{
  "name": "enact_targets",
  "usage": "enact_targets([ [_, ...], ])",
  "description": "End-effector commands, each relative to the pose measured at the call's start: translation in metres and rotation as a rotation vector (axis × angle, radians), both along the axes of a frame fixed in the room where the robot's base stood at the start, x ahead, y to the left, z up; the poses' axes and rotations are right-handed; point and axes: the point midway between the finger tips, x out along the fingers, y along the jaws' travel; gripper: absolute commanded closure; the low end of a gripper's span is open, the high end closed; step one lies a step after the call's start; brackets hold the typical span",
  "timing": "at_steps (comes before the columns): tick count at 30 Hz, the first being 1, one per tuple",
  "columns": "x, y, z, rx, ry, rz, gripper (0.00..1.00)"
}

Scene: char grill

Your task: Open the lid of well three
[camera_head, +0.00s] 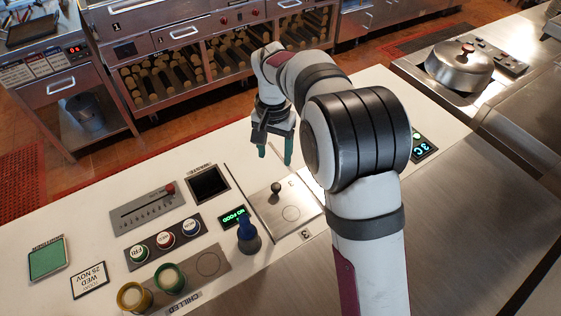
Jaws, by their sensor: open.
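A flat silver lid (264,215) with a black ball knob (276,187) lies level in the white counter, and it looks shut. A small plate marked 3 (304,234) sits at its near edge. My gripper (275,153) has green fingertips and hangs above the lid's far side, apart from the knob in the picture. The fingers are open with nothing between them. Their exact height over the lid cannot be told. My arm hides the counter to the right of the lid.
A blue-handled object (248,238) stands close to the lid's left side, by a NO FOOD display (234,216). Further left are coloured buttons (165,241), a slider panel (147,208) and a yellow-rimmed cup (134,297). A domed pot lid (459,66) sits at the upper right.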

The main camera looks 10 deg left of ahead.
Motion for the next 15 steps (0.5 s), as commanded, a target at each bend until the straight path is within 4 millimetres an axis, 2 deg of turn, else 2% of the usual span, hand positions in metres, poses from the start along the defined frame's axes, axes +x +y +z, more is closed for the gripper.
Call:
enact_targets([
  [3,-0.001,-0.001,-0.038,-0.003,0.007,-0.001,0.35],
  [9,-0.001,-0.001,-0.093,-0.001,0.004,-0.001,0.35],
  [15,0.000,-0.001,-0.121,-0.001,0.002,-0.001,0.35],
])
